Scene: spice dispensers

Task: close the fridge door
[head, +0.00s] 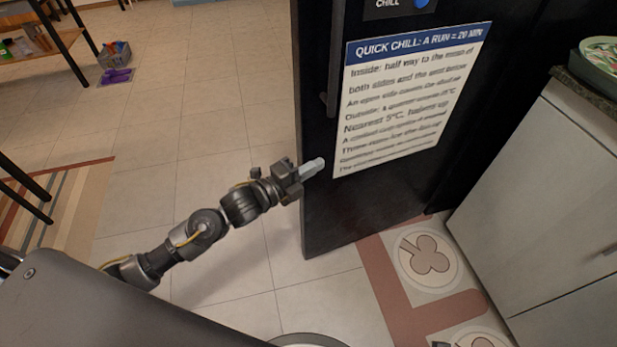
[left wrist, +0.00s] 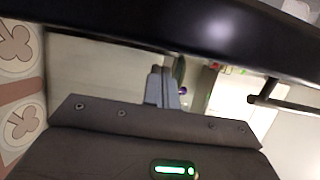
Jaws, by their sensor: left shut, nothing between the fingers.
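The black fridge door (head: 335,212) stands in the middle of the head view, with a white notice headed "QUICK CHILL" (head: 405,100) on its face. A vertical handle (head: 331,65) is near the door's left edge. My left gripper (head: 314,168) is shut and empty, low in front of the door's left part, below the handle and left of the notice; whether it touches the door I cannot tell. In the left wrist view the shut fingers (left wrist: 163,88) point away, under a dark glossy surface that crosses the top. My right gripper is not in view.
A light cabinet (head: 545,190) with a dark counter stands at the right, with a green dish (head: 600,58) on top. A patterned mat (head: 425,258) lies on the floor by the door. Tiled floor (head: 190,100) is open to the left. A basket (head: 115,54) stands at the back left.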

